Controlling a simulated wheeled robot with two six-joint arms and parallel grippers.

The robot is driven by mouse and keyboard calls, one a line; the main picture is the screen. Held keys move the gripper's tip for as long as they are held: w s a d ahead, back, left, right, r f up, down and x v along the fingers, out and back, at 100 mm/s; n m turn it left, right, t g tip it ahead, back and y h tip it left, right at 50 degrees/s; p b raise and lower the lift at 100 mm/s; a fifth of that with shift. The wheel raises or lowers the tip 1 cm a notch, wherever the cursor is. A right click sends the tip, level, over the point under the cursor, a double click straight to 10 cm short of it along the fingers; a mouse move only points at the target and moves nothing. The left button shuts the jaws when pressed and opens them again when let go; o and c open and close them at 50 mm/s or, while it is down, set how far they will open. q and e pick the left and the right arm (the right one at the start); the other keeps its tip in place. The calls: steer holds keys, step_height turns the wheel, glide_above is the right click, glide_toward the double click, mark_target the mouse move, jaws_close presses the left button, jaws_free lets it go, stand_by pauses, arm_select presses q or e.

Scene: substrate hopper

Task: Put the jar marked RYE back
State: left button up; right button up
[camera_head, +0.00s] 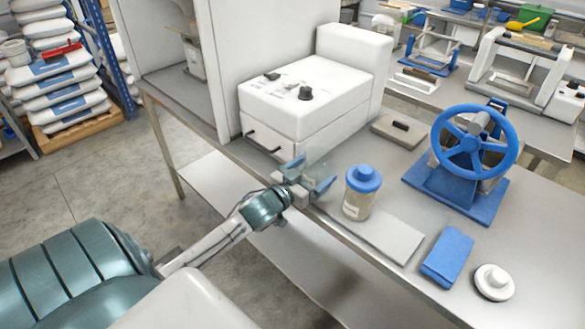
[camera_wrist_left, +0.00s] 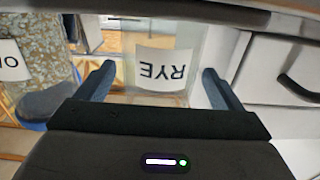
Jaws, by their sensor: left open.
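A clear container with a white label reading RYE (camera_wrist_left: 166,70) shows upside down in the left wrist view, between the two fingers. In the head view only a faint see-through shape shows near the gripper, hard to make out. My left gripper (camera_head: 313,172) is open at the bench's near edge, its fingers on either side of the RYE jar in the wrist view (camera_wrist_left: 158,67). Whether they touch it cannot be told. A second jar with a blue lid (camera_head: 362,180) and speckled contents stands to its right; its partly cut-off label (camera_wrist_left: 10,61) starts with O. My right gripper is not in view.
A white machine (camera_head: 300,95) with knobs stands behind the gripper. A grey plate (camera_head: 390,236), a folded blue cloth (camera_head: 447,256), a white round lid-like piece (camera_head: 494,281) and a blue handwheel device (camera_head: 473,145) sit to the right on the bench.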

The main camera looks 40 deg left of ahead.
arm_select(q)
steer(key=s+b, duration=0.3)
steer(key=s, duration=0.7)
steer(key=shift+a, duration=0.35)
steer(key=shift+s, duration=0.1)
